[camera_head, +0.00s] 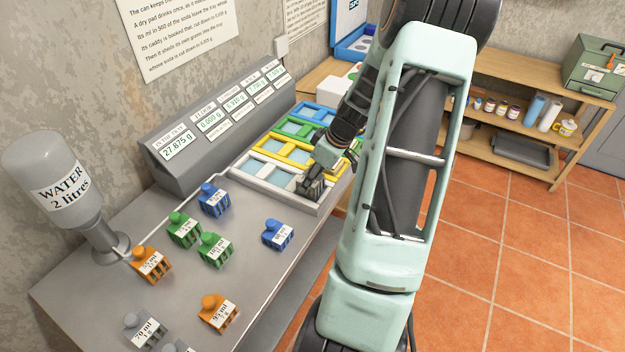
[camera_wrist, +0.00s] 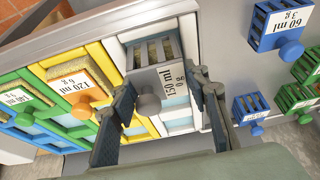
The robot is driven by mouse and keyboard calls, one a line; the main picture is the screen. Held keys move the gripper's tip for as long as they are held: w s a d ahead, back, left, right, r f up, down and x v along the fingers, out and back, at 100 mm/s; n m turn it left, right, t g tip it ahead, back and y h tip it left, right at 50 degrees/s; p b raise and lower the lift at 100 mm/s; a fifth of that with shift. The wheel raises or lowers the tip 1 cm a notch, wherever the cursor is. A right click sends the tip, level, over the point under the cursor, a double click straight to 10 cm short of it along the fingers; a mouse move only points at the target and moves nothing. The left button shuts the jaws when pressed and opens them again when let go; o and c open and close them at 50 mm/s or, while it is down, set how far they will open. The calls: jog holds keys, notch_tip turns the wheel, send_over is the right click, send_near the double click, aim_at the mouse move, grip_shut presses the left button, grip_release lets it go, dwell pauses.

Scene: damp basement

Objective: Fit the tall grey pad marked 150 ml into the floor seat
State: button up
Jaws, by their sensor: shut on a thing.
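The tall grey pad marked 150 ml (camera_wrist: 171,74), with a round grey knob, stands between the fingers of my gripper (camera_wrist: 162,107) in the wrist view. My gripper is shut on it, one finger on each side. The pad is at the white-framed bay (camera_wrist: 157,27) at the near end of the tray. I cannot tell whether it sits fully down in that bay. In the head view my gripper (camera_head: 311,188) is low over the white bay (camera_head: 262,174), and my arm hides the pad and part of the tray. No seat label is readable.
An orange 120 ml pad (camera_wrist: 80,90) stands in the neighbouring bay. Blue pads (camera_head: 277,234), green pads (camera_head: 183,229) and orange pads (camera_head: 218,312) stand on the bench. A sloped display panel (camera_head: 215,120) runs behind the tray. A water bottle (camera_head: 60,185) stands at left.

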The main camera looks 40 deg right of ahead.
jog(key=shift+f, duration=0.7)
jog(key=shift+f, duration=0.1)
jog(key=o, duration=1.1)
jog(key=b+v, duration=0.1)
jog(key=v, duration=1.1)
jog(key=shift+s, duration=0.15)
